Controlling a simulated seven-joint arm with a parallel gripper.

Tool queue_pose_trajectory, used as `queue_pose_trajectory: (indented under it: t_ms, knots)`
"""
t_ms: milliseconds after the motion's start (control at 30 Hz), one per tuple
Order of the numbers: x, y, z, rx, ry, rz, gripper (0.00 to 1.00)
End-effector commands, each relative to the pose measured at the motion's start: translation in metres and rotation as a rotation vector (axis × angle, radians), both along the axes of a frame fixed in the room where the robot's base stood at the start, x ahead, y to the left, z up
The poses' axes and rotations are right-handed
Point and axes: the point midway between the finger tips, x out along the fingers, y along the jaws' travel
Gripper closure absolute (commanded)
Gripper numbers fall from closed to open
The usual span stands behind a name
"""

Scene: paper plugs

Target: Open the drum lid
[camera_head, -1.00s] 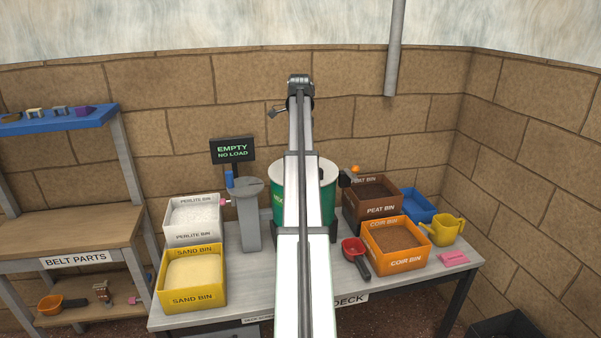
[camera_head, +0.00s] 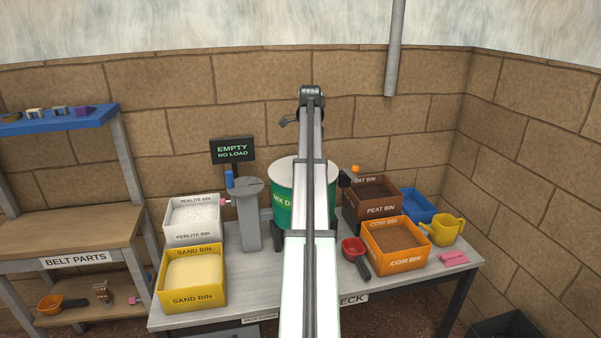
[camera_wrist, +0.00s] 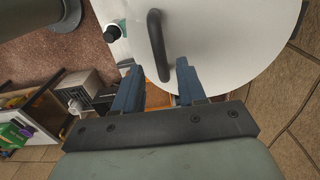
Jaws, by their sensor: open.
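The green drum (camera_head: 282,208), with part of a "MIX D" label showing, stands at the back middle of the bench, partly hidden behind my arm. Its pale round lid (camera_head: 287,172) lies flat on top and looks closed. In the wrist view the lid (camera_wrist: 225,50) fills the upper right, with a dark curved bar handle (camera_wrist: 157,45) on it. My gripper (camera_wrist: 159,68) is open, its two blue fingers apart. The lower end of the handle appears in the gap between the fingertips; I cannot tell the depth or any contact. The fingers are hidden in the head view.
A grey post (camera_head: 248,215) and the perlite bin (camera_head: 194,238) stand left of the drum, with the sand bin (camera_head: 192,298) in front. The peat bin (camera_head: 380,211), coir bin (camera_head: 399,263) and a red scoop (camera_head: 353,247) are at the right.

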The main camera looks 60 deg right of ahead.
Motion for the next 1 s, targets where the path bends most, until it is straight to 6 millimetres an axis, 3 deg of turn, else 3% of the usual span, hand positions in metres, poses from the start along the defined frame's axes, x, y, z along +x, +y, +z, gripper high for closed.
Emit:
queue_pose_trajectory:
  t_ms: [567, 1000]
  knots:
    - [0.0, 0.0, -0.009, 0.0, 0.0, 0.0, 0.6]
    - [0.0, 0.0, -0.032, 0.001, 0.001, 0.0, 0.6]
